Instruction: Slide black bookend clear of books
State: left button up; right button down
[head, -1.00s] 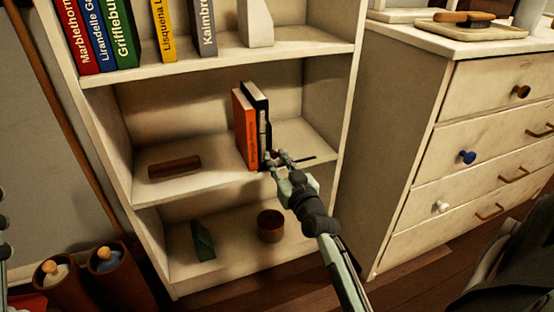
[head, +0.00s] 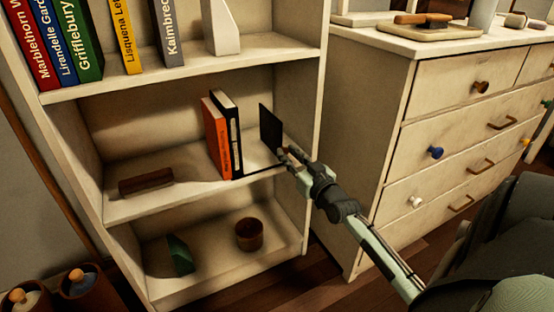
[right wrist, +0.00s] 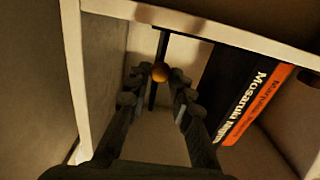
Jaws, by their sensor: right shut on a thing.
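The black bookend (head: 270,127) stands upright on the middle shelf, a clear gap to the right of the books. A black book (head: 227,130) and an orange book (head: 215,138) stand side by side; they also show at the right of the right wrist view. My right gripper (head: 286,154) is shut on the bookend at the shelf's front. In the right wrist view the bookend is a thin dark strip (right wrist: 163,42) between the fingers, with a small orange ball (right wrist: 160,72) there. My left gripper is not in view.
A brown block (head: 146,181) lies left on the same shelf. The shelf's right side wall is close to the bookend. Below are a green object (head: 179,254) and a brown cup (head: 249,234). A cream drawer chest (head: 420,110) stands to the right.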

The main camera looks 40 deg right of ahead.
jog(key=shift+d, duration=0.3)
jog(key=c, duration=1.4)
grip_release()
jog(key=shift+s, duration=0.1)
jog(key=shift+o, duration=0.2)
jog(key=shift+a, duration=0.1)
jog(key=v, duration=1.2)
